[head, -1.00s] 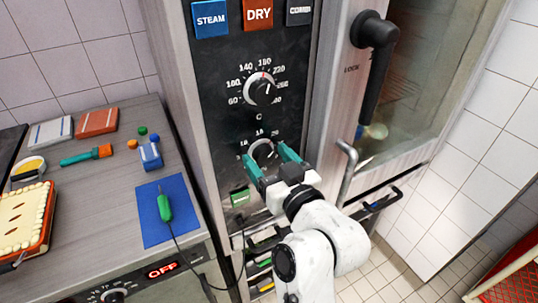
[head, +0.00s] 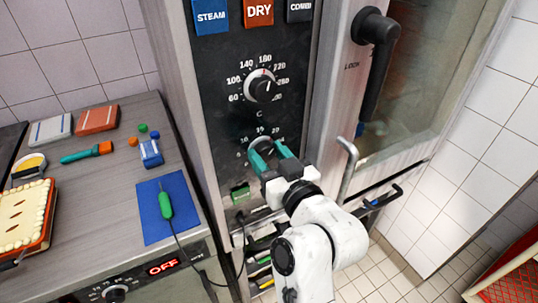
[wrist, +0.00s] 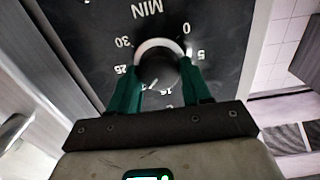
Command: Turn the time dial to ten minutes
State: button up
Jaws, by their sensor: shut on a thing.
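The time dial (head: 262,144) is the lower round knob on the dark oven panel, with a pale ring around a dark centre. In the wrist view the same dial (wrist: 158,62) appears upside down under the letters MIN, with 0, 5, 25 and 30 legible around it. A white pointer mark shows near its lower edge, close to the partly covered 15; its exact reading is unclear. My gripper (head: 268,147) has its two teal fingers on either side of the dial, shut on it. The fingers hide part of the lower scale.
The temperature dial (head: 262,87) sits above, under the STEAM, DRY and COMBI buttons. To the right are the black door handle (head: 374,70) and a metal bar handle (head: 347,170). A counter with a blue mat (head: 150,225) and small items stands left.

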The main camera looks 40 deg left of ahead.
jog(key=shift+f+b, duration=0.1)
jog(key=shift+b, duration=0.2)
jog(key=shift+f+n+b, duration=0.15)
jog(key=shift+n+b, duration=0.35)
jog(key=shift+b, duration=0.25)
jog(key=n+b, duration=0.2)
jog(key=b, duration=0.1)
jog(key=shift+f, duration=0.1)
jog(key=n+b, duration=0.5)
jog(key=b, duration=0.1)
jog(key=shift+s+n+b, duration=0.1)
jog(key=shift+n+b, duration=0.25)
jog(key=shift+n, duration=0.05)
jog(key=n+b, duration=0.5)
jog(key=shift+a, duration=0.1)
jog(key=shift+s+n+b, duration=0.1)
jog(key=shift+n+b, duration=1.25)
jog(key=shift+n, duration=0.65)
jog(key=o, duration=1)
